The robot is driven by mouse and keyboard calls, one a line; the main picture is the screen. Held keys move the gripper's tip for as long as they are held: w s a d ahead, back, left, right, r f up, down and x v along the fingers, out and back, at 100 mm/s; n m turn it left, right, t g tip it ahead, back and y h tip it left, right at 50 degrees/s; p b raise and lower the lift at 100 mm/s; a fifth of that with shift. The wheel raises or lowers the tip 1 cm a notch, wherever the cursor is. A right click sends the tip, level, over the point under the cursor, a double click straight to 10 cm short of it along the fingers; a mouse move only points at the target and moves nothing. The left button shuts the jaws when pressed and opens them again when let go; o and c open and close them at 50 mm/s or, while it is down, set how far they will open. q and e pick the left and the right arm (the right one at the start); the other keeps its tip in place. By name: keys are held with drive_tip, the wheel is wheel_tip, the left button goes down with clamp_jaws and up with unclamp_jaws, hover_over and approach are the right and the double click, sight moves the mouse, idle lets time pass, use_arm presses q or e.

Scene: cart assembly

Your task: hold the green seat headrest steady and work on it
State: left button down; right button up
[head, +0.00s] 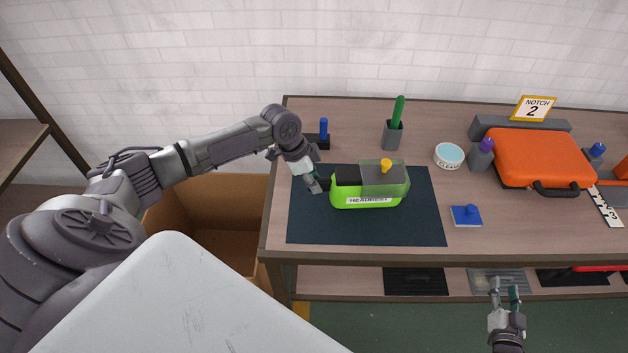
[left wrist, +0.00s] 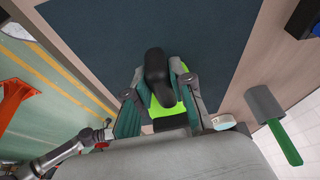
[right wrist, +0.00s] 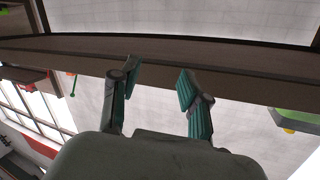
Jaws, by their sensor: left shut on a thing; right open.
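The bright green headrest (head: 368,203), labelled "HEADREST", lies on the dark mat (head: 420,225). A black block sits at its left end, and a see-through green part with a yellow knob (head: 386,165) is on its right. My left gripper (head: 325,186) is shut on the headrest's left end. In the left wrist view, the fingers (left wrist: 158,75) are on both sides of the black part, with green showing beneath. Fingers and wrist hide some of the headrest there. My right gripper (head: 505,287) is open and empty, before the table's front edge; its spread fingers show in the right wrist view (right wrist: 158,72).
A blue pad (head: 466,215) lies right of the mat. Behind are a grey cup with a green tool (head: 392,135), a "CLEAN" tub (head: 449,155) and a purple-capped bottle (head: 481,155). An orange case (head: 540,157) fills the right. An open cardboard box (head: 215,220) stands left of the table.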

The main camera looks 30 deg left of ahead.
drive_tip(key=w+r, duration=0.1)
drive_tip(key=r, duration=0.1)
drive_tip(key=w+a+r+t+y, duration=0.1)
drive_tip(key=w+r, duration=0.1)
drive_tip(key=r, duration=0.1)
drive_tip(key=w+a+r+n+y, duration=0.1)
drive_tip(key=r, duration=0.1)
drive_tip(key=shift+w+r, duration=0.15)
drive_tip(key=shift+w, duration=0.05)
wheel_tip(320, 180, up, 16)
drive_tip(key=m+g+y, duration=0.4)
drive_tip(key=m+g, duration=1.2)
drive_tip(key=m, duration=0.9)
hover_over(389, 174)
drive_tip(key=s+d, duration=0.2)
drive_tip(key=shift+d, duration=0.2)
drive_tip(key=n, duration=0.1)
drive_tip(key=n+h, duration=0.1)
drive_tip(key=w+n+h, duration=0.1)
drive_tip(key=shift+d+r, duration=0.25)
drive_tip(key=shift+w+f+n+t+h, duration=0.1)
drive_tip(key=shift+n+t+h, duration=0.2)
drive_tip(key=shift+n, duration=0.1)
drive_tip(key=shift+x, duration=2.4)
